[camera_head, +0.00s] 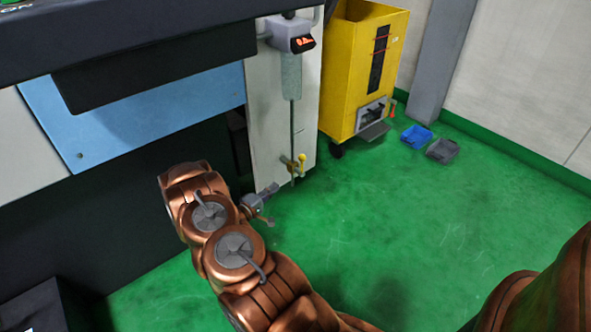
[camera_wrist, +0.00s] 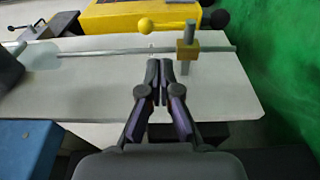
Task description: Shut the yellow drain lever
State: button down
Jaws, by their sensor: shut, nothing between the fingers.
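The drain lever (camera_head: 302,162) is small, with a yellow ball end, and stands out beside a brass valve block (camera_head: 286,163) low on the pale panel. In the wrist view its yellow ball knob (camera_wrist: 146,25) shows beyond my fingertips, slightly left, with the brass block (camera_wrist: 187,52) to the right on a grey pipe. The lever's shaft is hard to make out there. My gripper (camera_head: 273,189) is below and left of the valve in the head view. In the wrist view its fingers (camera_wrist: 161,66) are together and empty, apart from the knob.
The pale panel (camera_head: 267,112) carries a vertical pipe and a display unit (camera_head: 291,36). A yellow cabinet on wheels (camera_head: 347,75) stands behind, right of it. Blue (camera_head: 417,136) and grey (camera_head: 442,150) bins lie on the green floor, which is clear at right. A dark machine body is at left.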

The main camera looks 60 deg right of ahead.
aim_at(302, 164)
jog(key=s+d+b, duration=0.1)
jog(key=d+b, duration=0.3)
jog(key=d, duration=1)
jog(key=shift+r+p, duration=0.15)
jog(key=shift+p, duration=0.15)
dwell(0.5)
jog(key=shift+r+p, duration=0.1)
jog(key=shift+p, duration=0.3)
jog(key=shift+d+y, duration=0.1)
jog(key=shift+y, duration=0.2)
